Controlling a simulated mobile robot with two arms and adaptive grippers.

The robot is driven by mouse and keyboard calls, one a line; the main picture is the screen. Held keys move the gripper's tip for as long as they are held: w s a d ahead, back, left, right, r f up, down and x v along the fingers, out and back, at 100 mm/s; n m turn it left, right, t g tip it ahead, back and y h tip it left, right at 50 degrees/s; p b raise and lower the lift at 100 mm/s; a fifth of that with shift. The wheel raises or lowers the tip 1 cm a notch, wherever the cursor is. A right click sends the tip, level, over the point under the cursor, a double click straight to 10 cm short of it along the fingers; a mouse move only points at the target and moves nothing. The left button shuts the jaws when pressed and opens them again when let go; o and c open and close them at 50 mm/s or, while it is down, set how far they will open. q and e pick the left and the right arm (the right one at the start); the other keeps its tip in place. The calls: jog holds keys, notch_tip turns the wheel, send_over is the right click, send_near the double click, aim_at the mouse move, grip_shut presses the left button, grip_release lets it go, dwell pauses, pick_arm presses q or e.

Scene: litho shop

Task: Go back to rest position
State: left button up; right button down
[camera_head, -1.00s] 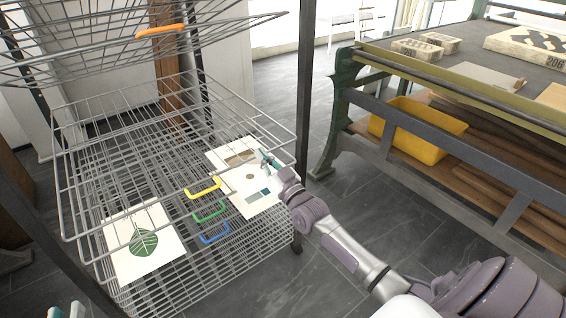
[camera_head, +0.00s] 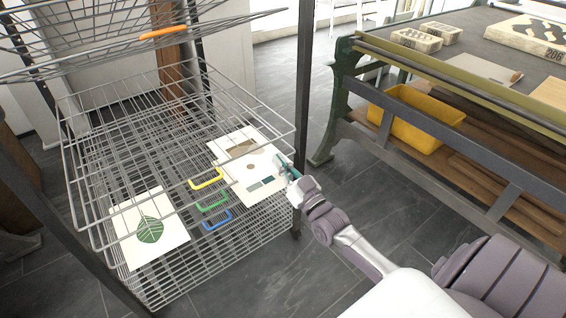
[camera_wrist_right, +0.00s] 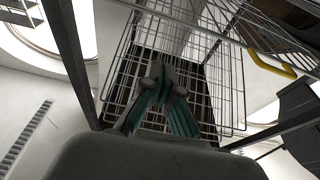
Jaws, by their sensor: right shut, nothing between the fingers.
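My right gripper (camera_head: 283,166) is shut and empty at the right side of the wire drying rack (camera_head: 118,121). In the head view its teal fingers overlap the edge of a print with brown and teal shapes (camera_head: 239,150); I cannot tell how near it is. In the right wrist view the fingertips (camera_wrist_right: 164,78) are together, with rack wires beyond them. A green leaf print (camera_head: 172,240) lies on the rack at the front left. My left gripper is out of view.
Yellow (camera_head: 207,179), green (camera_head: 211,200) and blue (camera_head: 217,219) handles mark lower shelves. An orange handle (camera_head: 163,32) is on a raised shelf. A dark rack post (camera_head: 304,90) stands close to my right gripper. A workbench (camera_head: 480,50) holding a yellow bin (camera_head: 410,130) stands right.

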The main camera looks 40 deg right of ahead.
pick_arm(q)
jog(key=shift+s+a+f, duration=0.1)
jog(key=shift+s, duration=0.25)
pick_arm(e)
jog(key=shift+s+f, duration=0.1)
jog(key=shift+s, duration=0.35)
